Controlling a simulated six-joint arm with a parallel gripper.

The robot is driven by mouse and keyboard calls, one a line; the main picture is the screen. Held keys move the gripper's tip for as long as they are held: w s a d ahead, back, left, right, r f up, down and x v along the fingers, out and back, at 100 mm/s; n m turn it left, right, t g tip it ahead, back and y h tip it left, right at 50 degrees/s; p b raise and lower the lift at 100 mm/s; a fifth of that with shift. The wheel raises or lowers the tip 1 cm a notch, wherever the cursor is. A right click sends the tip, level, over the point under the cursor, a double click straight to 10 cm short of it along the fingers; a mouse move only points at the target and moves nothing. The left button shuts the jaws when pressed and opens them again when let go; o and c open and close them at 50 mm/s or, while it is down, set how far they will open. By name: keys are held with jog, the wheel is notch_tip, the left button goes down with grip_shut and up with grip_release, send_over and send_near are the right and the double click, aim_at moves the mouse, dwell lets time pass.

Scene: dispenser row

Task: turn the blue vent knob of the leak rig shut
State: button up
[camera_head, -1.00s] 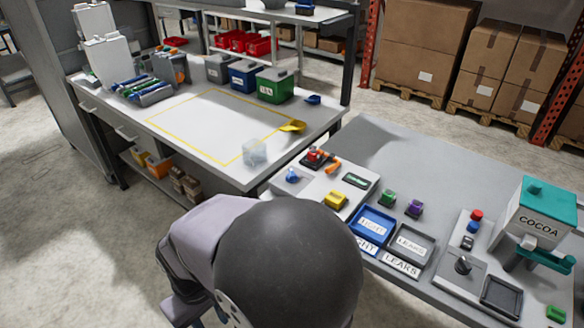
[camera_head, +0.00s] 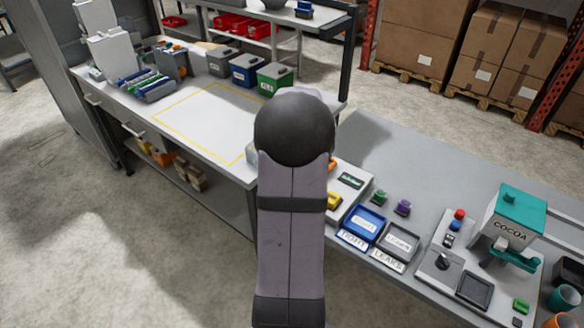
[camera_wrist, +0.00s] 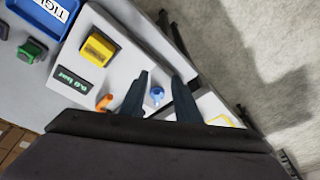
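The leak rig (camera_head: 352,172) is a white panel, partly hidden behind my arm in the head view. Its blue vent knob (camera_wrist: 156,95) is hidden there but shows in the wrist view. My gripper (camera_wrist: 160,77) is open, with its two dark fingers apart. In the wrist view the knob appears between the fingers, closer to the left one; I cannot tell the height gap or any contact. The rig also carries an orange lever (camera_wrist: 104,102), a dark display with green text (camera_wrist: 69,80) and a yellow block (camera_wrist: 98,48).
A blue tray (camera_head: 364,224) and a grey tray (camera_head: 401,240) lie beside the rig, with green (camera_head: 379,197) and purple (camera_head: 403,207) pieces behind. A cocoa dispenser (camera_head: 515,220) stands right. The grey table behind the rig is clear.

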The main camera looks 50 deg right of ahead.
jog(key=w+d+r+n+t+h, duration=0.1)
jog(key=w+d+r+n, duration=0.1)
jog(key=w+d+r, duration=0.15)
jog(key=shift+p+x, duration=1.3)
jog(key=shift+x, duration=2.35)
jog(key=shift+s+d, duration=0.2)
grip_shut()
